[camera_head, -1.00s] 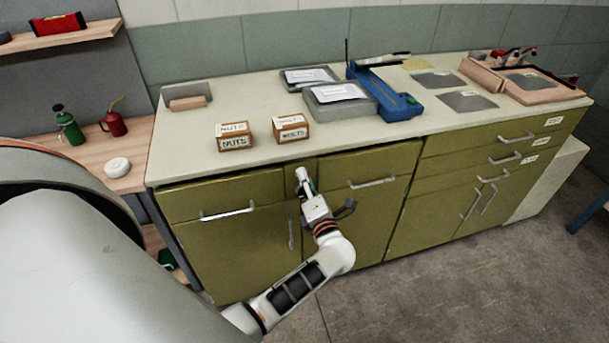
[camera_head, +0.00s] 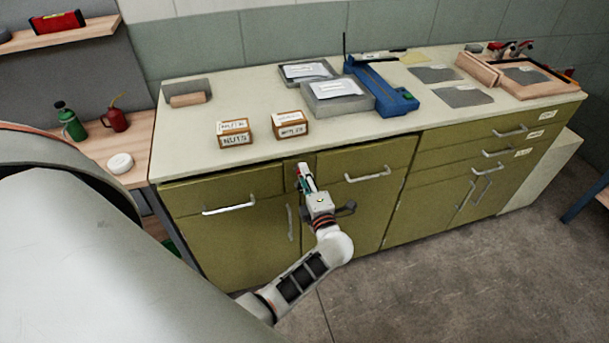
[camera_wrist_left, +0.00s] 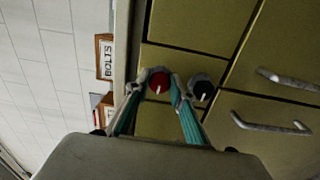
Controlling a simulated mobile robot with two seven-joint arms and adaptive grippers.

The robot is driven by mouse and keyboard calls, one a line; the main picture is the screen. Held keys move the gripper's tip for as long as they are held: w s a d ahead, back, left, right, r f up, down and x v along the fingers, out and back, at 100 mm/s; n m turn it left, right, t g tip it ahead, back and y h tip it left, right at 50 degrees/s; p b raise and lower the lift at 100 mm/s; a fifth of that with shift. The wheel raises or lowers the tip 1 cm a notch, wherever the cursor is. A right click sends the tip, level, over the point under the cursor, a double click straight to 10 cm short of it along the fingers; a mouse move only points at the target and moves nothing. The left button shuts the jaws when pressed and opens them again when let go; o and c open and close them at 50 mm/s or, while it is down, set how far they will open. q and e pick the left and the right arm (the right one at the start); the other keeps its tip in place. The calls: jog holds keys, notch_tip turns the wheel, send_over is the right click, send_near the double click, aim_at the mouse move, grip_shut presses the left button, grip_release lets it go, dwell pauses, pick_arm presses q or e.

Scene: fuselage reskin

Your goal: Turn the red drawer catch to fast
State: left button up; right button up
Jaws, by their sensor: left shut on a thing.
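The red drawer catch (camera_wrist_left: 158,79) is a round red knob with a white pointer line, which points towards the bottom of the left wrist view. It sits on the olive cabinet front. My left gripper (camera_wrist_left: 154,88) has its two green-padded fingers on either side of the red catch and is shut on it. In the head view the left gripper (camera_head: 304,178) reaches the narrow panel between two drawers and hides the catch. A black knob (camera_wrist_left: 202,87) with a white line sits just beside the red one. My right gripper is not in view.
Drawer handles (camera_head: 229,206) (camera_head: 367,174) stick out on both sides of the gripper. The NUTS box (camera_head: 234,133) and BOLTS box (camera_head: 290,125) stand on the worktop (camera_head: 200,148) above. The floor (camera_head: 440,270) in front is clear.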

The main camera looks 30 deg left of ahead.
pick_arm(q)
jog(key=o, duration=1.1)
jog(key=shift+d, duration=0.15)
jog(key=v, duration=0.7)
jog(key=shift+s, duration=0.2)
